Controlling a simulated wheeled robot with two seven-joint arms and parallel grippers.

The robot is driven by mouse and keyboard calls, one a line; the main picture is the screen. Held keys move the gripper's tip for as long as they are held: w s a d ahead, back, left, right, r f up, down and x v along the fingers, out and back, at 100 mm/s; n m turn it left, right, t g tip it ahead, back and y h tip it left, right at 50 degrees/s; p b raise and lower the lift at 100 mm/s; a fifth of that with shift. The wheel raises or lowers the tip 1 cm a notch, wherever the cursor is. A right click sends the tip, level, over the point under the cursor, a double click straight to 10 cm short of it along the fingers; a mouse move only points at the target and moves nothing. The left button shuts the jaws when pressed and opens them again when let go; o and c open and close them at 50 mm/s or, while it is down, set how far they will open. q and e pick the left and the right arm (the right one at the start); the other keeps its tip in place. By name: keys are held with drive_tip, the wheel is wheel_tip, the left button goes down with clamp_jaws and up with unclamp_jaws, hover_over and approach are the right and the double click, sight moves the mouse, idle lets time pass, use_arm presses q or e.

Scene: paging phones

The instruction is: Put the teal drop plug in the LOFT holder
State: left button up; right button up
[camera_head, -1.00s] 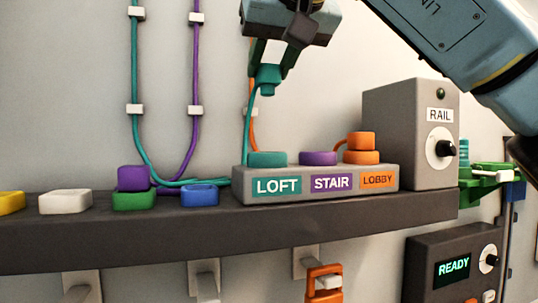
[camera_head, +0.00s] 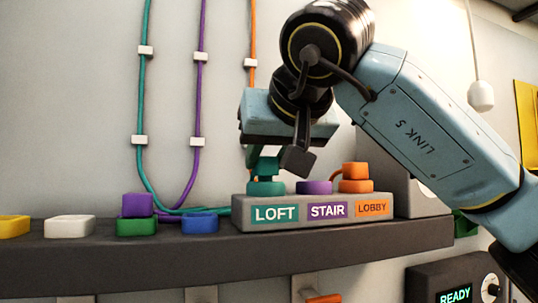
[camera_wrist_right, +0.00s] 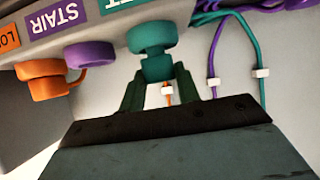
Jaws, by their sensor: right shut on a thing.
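The teal drop plug (camera_head: 265,167) is between the fingers of my right gripper (camera_head: 266,158), directly above the teal LOFT holder (camera_head: 266,188). In the right wrist view the plug (camera_wrist_right: 157,68) meets the LOFT holder (camera_wrist_right: 152,36), and the fingers of my right gripper (camera_wrist_right: 158,88) close on it from both sides. The plug is upright and seems to touch the holder; how deeply it is seated is hidden. The LOFT label (camera_head: 275,213) is on the grey block below. My left gripper is not in view.
The purple STAIR holder (camera_head: 314,188) is empty beside LOFT. An orange plug (camera_head: 355,169) sits in the LOBBY holder (camera_head: 355,186). Blue (camera_head: 200,223), green (camera_head: 136,226), white (camera_head: 69,228) and yellow (camera_head: 14,226) pads line the shelf (camera_head: 150,250). A purple plug (camera_head: 137,205) sits on green.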

drive_tip(key=shift+f, duration=0.3)
drive_tip(key=o, duration=1)
drive_tip(key=shift+s+r, duration=0.1)
drive_tip(key=shift+r, duration=0.4)
drive_tip(key=b+v, duration=0.1)
drive_tip(key=v, duration=1)
drive_tip(key=shift+s+d, duration=0.1)
drive_tip(key=shift+s, duration=0.25)
